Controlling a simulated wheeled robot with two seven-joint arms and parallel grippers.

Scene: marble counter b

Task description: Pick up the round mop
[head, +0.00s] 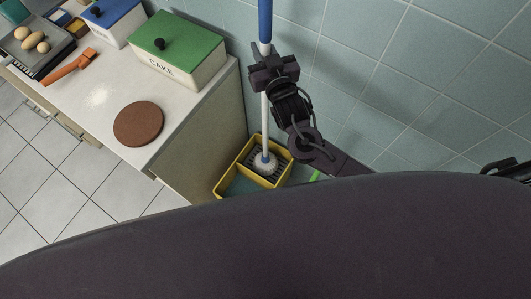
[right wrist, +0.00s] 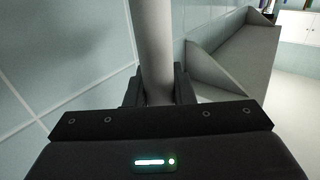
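The round mop stands upright by the tiled wall, with a blue grip (head: 265,20) on top, a white shaft (head: 264,112) and a white round head (head: 264,165). Its head is in or just above the dark slotted compartment of a yellow bucket (head: 223,187); I cannot tell whether it touches. My right gripper (head: 268,70) is around the shaft just below the blue grip. In the right wrist view the shaft (right wrist: 153,45) runs between both fingers (right wrist: 158,90), which appear closed against it. My left gripper is not in view.
A white-topped counter (head: 95,110) stands left of the bucket. It holds a green-lidded cake box (head: 180,60), a blue-lidded box (head: 112,22), a brown round board (head: 138,123), an orange brush-like tool (head: 70,67) and a tray (head: 35,55). Tiled wall is close behind the mop.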

